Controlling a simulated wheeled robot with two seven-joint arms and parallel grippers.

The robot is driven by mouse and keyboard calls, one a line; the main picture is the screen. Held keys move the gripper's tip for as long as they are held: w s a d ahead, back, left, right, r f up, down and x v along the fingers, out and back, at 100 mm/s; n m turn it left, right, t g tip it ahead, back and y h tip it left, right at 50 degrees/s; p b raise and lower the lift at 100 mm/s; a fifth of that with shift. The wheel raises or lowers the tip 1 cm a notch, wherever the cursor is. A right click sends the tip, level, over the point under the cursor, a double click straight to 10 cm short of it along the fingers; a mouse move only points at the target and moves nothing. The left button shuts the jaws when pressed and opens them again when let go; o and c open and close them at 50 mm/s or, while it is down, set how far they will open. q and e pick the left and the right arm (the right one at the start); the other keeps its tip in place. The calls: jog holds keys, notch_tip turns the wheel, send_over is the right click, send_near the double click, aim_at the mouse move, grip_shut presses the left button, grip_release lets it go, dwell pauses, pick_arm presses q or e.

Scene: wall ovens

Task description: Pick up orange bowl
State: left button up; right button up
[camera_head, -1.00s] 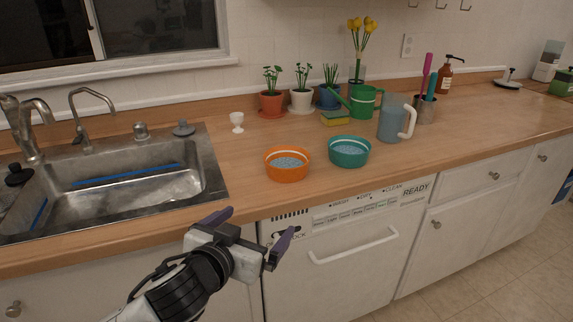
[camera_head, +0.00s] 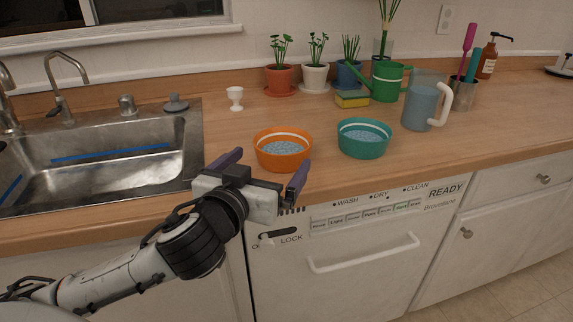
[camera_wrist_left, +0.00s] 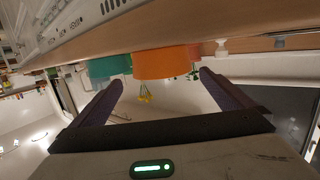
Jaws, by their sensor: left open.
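The orange bowl (camera_head: 283,152) stands upright on the wooden counter, with a white inner band and a bluish patterned bottom. My left gripper (camera_head: 268,172) is open and empty in front of the bowl at the counter's front edge, its fingers pointing toward the bowl. In the left wrist view the orange bowl (camera_wrist_left: 165,63) shows ahead, between the two spread fingertips (camera_wrist_left: 160,82). My right gripper is not in view.
A teal bowl (camera_head: 363,140) stands close to the right of the orange one. A sink (camera_head: 95,155) lies left. Behind are an egg cup (camera_head: 235,98), potted plants, a sponge (camera_head: 352,99), a green watering can (camera_head: 388,82) and a pitcher (camera_head: 422,106). A dishwasher (camera_head: 340,255) is below.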

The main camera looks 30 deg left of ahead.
aim_at(275, 162)
pick_arm(q)
jog(key=shift+f+b, duration=0.4)
jog(key=shift+f, duration=0.4)
jog(key=shift+w+f, duration=0.15)
jog(key=b+x, duration=0.1)
jog(key=x, duration=0.3)
jog(key=shift+w+b, duration=0.1)
jog(key=shift+b, duration=0.2)
jog(key=shift+x, duration=2.9)
jog(key=shift+a, duration=0.15)
jog(key=c, duration=0.9)
